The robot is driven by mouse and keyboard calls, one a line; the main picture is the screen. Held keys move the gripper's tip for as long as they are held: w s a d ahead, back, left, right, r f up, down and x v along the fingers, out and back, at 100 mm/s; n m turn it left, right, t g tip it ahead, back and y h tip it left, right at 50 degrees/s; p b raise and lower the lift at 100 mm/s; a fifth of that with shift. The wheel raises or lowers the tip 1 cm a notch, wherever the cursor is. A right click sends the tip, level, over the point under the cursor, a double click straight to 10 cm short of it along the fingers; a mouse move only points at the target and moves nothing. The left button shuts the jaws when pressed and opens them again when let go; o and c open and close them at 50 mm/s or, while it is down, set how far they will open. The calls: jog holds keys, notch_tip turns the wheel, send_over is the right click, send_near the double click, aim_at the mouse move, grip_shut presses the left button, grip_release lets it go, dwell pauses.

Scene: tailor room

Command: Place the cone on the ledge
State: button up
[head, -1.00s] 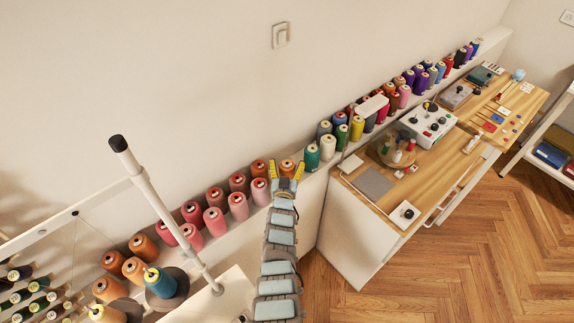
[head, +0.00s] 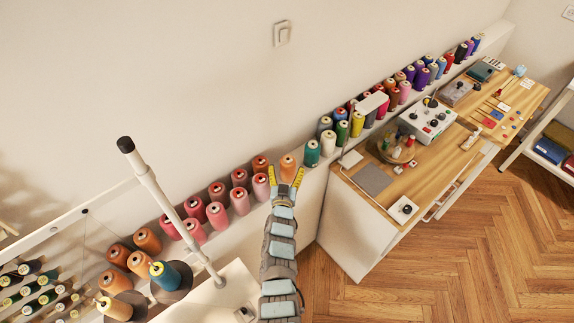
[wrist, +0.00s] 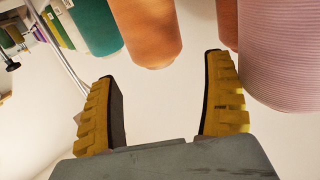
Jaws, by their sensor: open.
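An orange thread cone (head: 287,164) stands on the white wall ledge (head: 318,182), between a pink cone (head: 262,188) and a teal cone (head: 312,153). In the wrist view the orange cone (wrist: 147,32) is at the top, its lower end showing beyond the fingertips. My gripper (head: 287,176) is open with yellow fingers, just in front of the cone. In the wrist view nothing is between the fingers of my gripper (wrist: 160,75), and the cone looks clear of them.
Pink and red cones line the ledge on the left; several coloured cones line it to the right. A white post (head: 170,205) and a thread rack (head: 40,285) stand at the left. A wooden worktable (head: 440,165) with tools is at the right.

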jog(key=shift+s, duration=0.4)
dwell(0.4)
